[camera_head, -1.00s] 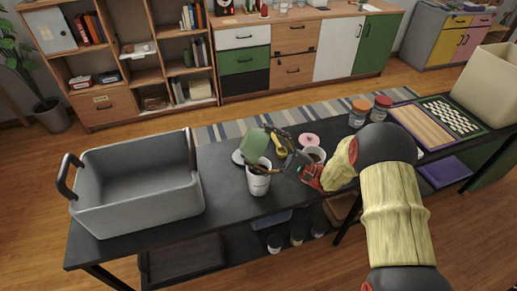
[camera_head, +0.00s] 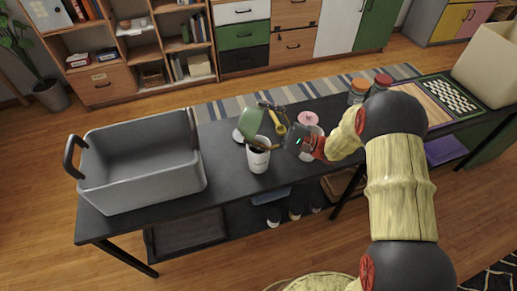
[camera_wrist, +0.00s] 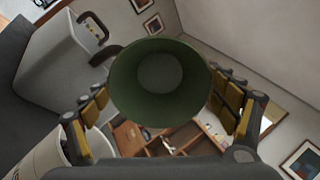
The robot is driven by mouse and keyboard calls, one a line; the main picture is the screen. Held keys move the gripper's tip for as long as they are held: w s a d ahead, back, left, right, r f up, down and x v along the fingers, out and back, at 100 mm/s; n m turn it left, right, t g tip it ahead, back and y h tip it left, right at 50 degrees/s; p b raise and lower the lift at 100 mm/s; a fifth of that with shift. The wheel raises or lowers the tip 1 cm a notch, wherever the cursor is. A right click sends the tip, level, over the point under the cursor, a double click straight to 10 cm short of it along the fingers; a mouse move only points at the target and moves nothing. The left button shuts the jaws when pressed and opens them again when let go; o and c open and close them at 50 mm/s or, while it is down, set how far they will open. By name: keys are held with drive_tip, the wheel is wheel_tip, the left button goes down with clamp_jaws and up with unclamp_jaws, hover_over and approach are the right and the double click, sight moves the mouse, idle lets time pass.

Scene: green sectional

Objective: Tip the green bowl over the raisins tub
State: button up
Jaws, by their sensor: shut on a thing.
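The green bowl (camera_head: 251,122) is tilted steeply on its side, held off the black table just behind a white tub. In the wrist view the round bowl (camera_wrist: 160,82) sits between the two fingers of my gripper (camera_wrist: 165,98). My gripper (camera_head: 268,112) is shut on the bowl; its fingertips are partly hidden in the head view. The white tub (camera_head: 258,158) stands upright with dark print and brown contents at its mouth. It shows at the wrist view's lower left (camera_wrist: 40,150). I cannot read its label to confirm it is the raisins tub.
A large grey basket (camera_head: 142,181) stands at the table's left. A white plate (camera_head: 238,135) lies behind the tub. Bare table lies between basket and tub.

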sight(245, 113)
drive_tip(key=shift+w+a+r+h+p, duration=0.1)
drive_tip(key=shift+a+r+h+p, duration=0.15)
drive_tip(key=shift+r+h+p, duration=0.45)
drive_tip(key=shift+f, duration=0.45)
drive_tip(key=r+h+p, duration=0.1)
drive_tip(key=p, duration=0.1)
drive_tip(key=a+r+p, duration=0.1)
drive_tip(key=p, duration=0.1)
drive_tip(key=shift+w+g+h, duration=0.1)
drive_tip(key=shift+g+h, duration=0.3)
drive_tip(key=h+p, duration=0.1)
drive_tip(key=p, duration=0.1)
drive_tip(key=a+r+h+p, duration=0.1)
drive_tip(key=p, duration=0.1)
drive_tip(key=h+p, duration=0.1)
drive_tip(key=p, duration=0.1)
drive_tip(key=shift+w+a+r+g, duration=0.2)
drive_tip(key=shift+a+g, duration=0.1)
drive_tip(key=shift+a, duration=0.1)
drive_tip(key=shift+a+h+p, duration=0.15)
drive_tip(key=shift+h+p, duration=0.2)
drive_tip(key=shift+h, duration=0.15)
drive_tip(key=shift+f, duration=0.15)
